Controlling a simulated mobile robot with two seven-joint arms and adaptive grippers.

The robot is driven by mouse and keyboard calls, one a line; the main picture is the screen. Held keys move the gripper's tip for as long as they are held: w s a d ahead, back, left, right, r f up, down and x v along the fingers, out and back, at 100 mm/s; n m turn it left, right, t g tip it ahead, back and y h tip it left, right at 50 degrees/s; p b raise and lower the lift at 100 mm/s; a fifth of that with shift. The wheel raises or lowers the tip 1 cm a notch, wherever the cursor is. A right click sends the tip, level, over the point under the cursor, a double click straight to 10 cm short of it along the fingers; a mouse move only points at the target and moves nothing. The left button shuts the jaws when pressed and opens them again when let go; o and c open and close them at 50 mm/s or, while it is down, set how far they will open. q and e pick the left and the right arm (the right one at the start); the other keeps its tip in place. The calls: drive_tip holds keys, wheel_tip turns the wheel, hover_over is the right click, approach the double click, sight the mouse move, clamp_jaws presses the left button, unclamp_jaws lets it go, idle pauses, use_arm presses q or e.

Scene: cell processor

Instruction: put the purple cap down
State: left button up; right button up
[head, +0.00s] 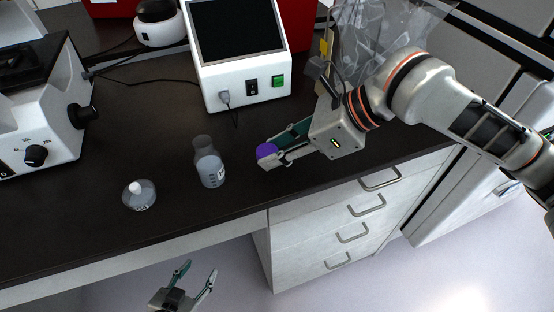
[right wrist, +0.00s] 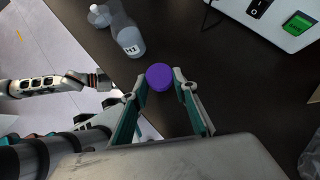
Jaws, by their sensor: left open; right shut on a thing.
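The purple cap (head: 265,151) is between the fingertips of my right gripper (head: 268,158), which is shut on it. In the right wrist view the cap (right wrist: 159,76) shows round and purple between the two fingers. It is over the dark bench top (head: 120,165); I cannot tell whether it touches the surface. To its left stands an upright clear bottle (head: 210,168) with a label and no purple cap on it. My left gripper (head: 196,272) is open and empty, low in front of the bench, over the floor.
A small round flask (head: 139,196) with a white top stands left of the bottle. A white device with a dark screen (head: 240,70) stands behind, and a white instrument with knobs (head: 40,105) at the left. Clear plastic bags (head: 375,35) are at the back right. Bench top near the bottle is free.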

sight(277, 173)
wheel_tip(277, 173, down, 3)
drive_tip(key=shift+r, duration=0.1)
drive_tip(key=shift+f+b, duration=0.3)
drive_tip(key=shift+r, duration=0.1)
drive_tip(key=shift+f, duration=0.4)
drive_tip(key=shift+f, duration=0.2)
drive_tip(key=o, duration=1.1)
drive_tip(key=shift+f, duration=0.1)
drive_tip(key=shift+c, duration=0.2)
